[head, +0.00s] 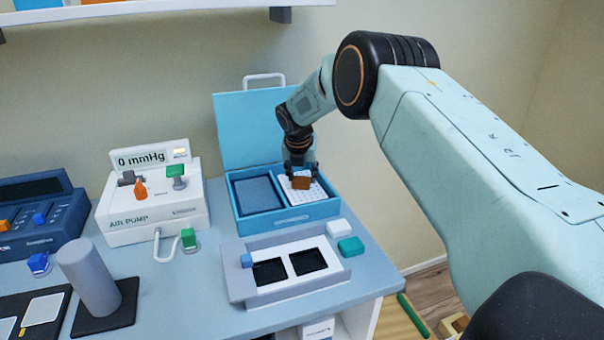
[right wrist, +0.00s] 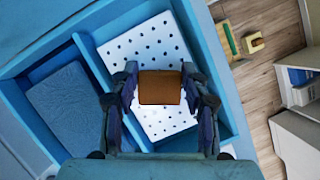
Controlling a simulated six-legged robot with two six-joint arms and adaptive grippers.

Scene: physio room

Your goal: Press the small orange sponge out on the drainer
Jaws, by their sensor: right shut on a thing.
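The small orange sponge (head: 302,183) is between the fingers of my right gripper (head: 300,170), over the drainer. In the right wrist view the sponge (right wrist: 160,87) sits between both fingers of the right gripper (right wrist: 161,95), which is shut on it. The drainer (head: 314,195) is a white plate with rows of dark holes in the right compartment of a blue box (head: 290,222). It also shows behind the sponge in the right wrist view (right wrist: 150,45). I cannot tell whether the sponge touches the drainer. My left gripper is not in view.
The box's left compartment holds a dark blue surface (head: 257,194); its lid (head: 245,130) stands open behind. In front are a grey tray (head: 285,292) with two black recesses, a white block (head: 340,230) and a teal block (head: 351,246). An air pump (head: 150,200) stands left.

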